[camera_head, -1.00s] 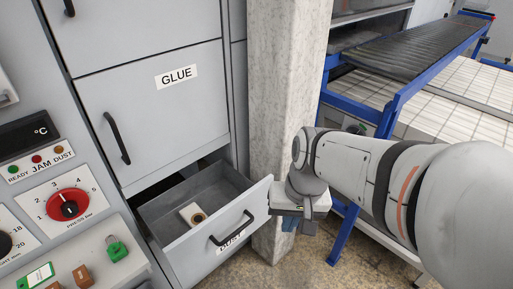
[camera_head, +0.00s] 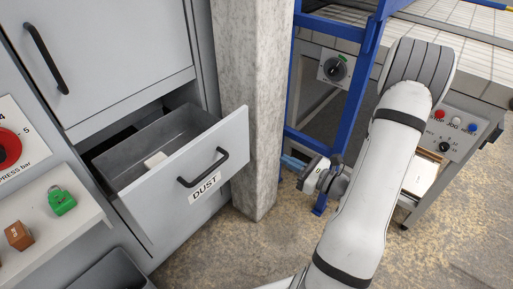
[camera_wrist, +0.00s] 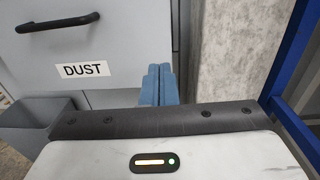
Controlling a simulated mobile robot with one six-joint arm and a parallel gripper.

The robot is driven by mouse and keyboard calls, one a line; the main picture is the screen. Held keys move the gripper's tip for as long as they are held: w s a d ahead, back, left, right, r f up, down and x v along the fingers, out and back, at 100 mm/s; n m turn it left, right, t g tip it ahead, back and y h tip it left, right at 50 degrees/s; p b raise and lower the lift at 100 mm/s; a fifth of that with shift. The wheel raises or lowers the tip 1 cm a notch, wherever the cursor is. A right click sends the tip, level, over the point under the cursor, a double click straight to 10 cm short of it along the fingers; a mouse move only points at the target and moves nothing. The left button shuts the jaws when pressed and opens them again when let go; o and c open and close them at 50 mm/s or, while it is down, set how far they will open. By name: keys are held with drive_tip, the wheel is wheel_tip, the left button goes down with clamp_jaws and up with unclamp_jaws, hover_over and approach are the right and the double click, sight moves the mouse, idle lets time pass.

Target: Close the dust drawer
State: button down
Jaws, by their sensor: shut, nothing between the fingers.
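The dust drawer (camera_head: 213,168) is pulled open from the grey cabinet in the head view. Its front carries a black handle and a DUST label. The drawer front also shows in the wrist view (camera_wrist: 110,50), with the handle at the upper left. A small pale block (camera_head: 155,159) lies inside the drawer. My gripper (camera_head: 287,161) is to the right of the drawer front, past the concrete column in the picture, apart from the handle. Its blue fingers (camera_wrist: 159,82) are together and empty, pointing toward the right side of the drawer front in the wrist view.
A concrete column (camera_head: 255,100) stands right beside the drawer. A blue metal frame (camera_head: 362,85) and a machine with a button panel (camera_head: 455,125) are at the right. A shelf with a green padlock (camera_head: 61,201) is at the left. Floor (camera_head: 250,245) is clear in front.

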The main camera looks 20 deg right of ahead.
drive_tip(key=b, duration=0.2)
approach(248, 137)
drive_tip(key=shift+m+h, duration=0.3)
drive_tip(key=x, duration=0.7)
drive_tip(key=shift+s+a, duration=0.1)
